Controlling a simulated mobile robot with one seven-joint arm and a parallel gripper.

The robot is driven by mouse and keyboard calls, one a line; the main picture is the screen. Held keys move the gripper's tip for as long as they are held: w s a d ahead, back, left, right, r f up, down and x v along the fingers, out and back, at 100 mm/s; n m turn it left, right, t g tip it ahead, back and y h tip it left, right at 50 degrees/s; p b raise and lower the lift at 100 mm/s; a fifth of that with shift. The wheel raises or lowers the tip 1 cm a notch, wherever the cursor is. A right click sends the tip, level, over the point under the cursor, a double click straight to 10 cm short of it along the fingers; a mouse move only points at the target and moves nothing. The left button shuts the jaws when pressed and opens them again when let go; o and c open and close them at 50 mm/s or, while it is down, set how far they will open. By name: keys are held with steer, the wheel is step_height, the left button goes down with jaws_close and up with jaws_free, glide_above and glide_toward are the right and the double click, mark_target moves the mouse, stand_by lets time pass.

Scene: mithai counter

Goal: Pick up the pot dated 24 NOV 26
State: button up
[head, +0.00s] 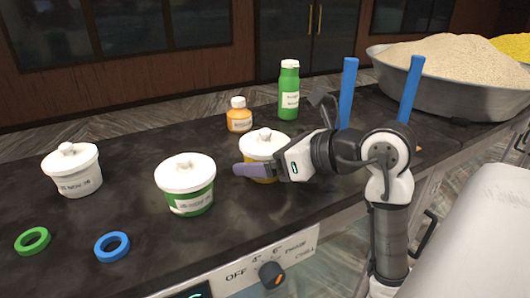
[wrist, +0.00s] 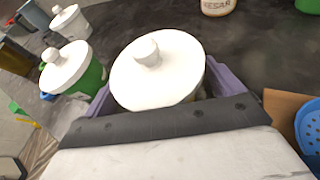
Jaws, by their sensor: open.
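Three lidded pots stand upright on the dark counter. In the head view, a white pot (head: 76,183) is at the left, a green pot (head: 190,200) in the middle, and a yellow pot (head: 251,150) at the right. Each has a white knobbed lid. The white pot's label has small dark print I cannot read surely; the green pot's label is partly seen, and the yellow pot's label is hidden. My gripper (head: 258,167) is open, its purple fingers around the yellow pot. In the wrist view, that pot's lid (wrist: 158,72) lies between the fingers; I cannot tell if they touch.
An orange jar (head: 239,118) and a green bottle (head: 289,98) stand behind the yellow pot. Green (head: 32,241) and blue (head: 112,247) rings lie at the front left. Blue posts (head: 347,92) rise behind my arm, near a large grain bowl (head: 455,98).

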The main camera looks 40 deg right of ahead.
steer(key=c, duration=1.3)
steer(key=shift+r, duration=0.1)
